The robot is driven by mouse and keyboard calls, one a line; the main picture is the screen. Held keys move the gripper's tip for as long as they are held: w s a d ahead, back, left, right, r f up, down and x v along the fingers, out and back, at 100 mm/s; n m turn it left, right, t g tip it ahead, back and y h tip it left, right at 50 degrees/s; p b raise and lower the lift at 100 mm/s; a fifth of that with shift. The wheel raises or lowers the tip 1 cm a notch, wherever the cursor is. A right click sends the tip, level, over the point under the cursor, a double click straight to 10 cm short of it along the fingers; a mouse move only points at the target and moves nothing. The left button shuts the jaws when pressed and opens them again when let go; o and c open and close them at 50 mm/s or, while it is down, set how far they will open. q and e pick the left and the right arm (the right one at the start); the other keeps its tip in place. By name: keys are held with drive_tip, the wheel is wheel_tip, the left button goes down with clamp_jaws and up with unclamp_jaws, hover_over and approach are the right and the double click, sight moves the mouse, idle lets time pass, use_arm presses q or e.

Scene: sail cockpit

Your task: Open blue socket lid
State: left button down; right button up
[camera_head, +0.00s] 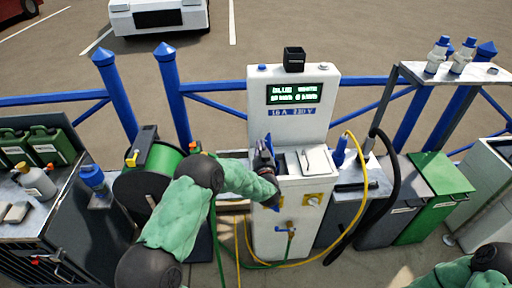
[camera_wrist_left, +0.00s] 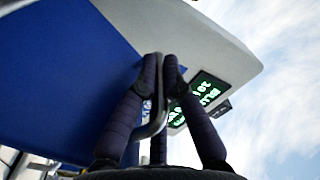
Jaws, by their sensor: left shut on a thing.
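The white power pedestal (camera_head: 290,215) stands in the middle of the head view, with a lit green display (camera_head: 295,94). My left gripper (camera_head: 264,150) is at the left of its socket ledge and largely covers the blue lid there. In the left wrist view the lid is a broad blue panel (camera_wrist_left: 65,75) on the left. My left gripper (camera_wrist_left: 161,62) is shut on a bent grey metal handle (camera_wrist_left: 152,130) beside that panel. The lid looks raised on edge, but its exact angle is hard to tell. A grey-white lid (camera_head: 318,161) sits to the right.
A green cable reel (camera_head: 160,160) is left of the pedestal, near my left arm. A yellow hose (camera_head: 362,180) loops at its right. Grey and green bins (camera_head: 438,175) stand further right. A blue railing (camera_head: 215,102) runs behind.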

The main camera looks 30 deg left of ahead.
use_arm(q)
drive_tip(key=shift+w+d+f, duration=0.1)
drive_tip(key=shift+w+d, duration=0.05)
drive_tip(key=shift+d, duration=0.2)
drive_tip(key=c, duration=1.4)
unclamp_jaws()
drive_tip(key=shift+o, duration=0.2)
drive_tip(key=v, duration=1.2)
drive_tip(key=shift+f, duration=0.1)
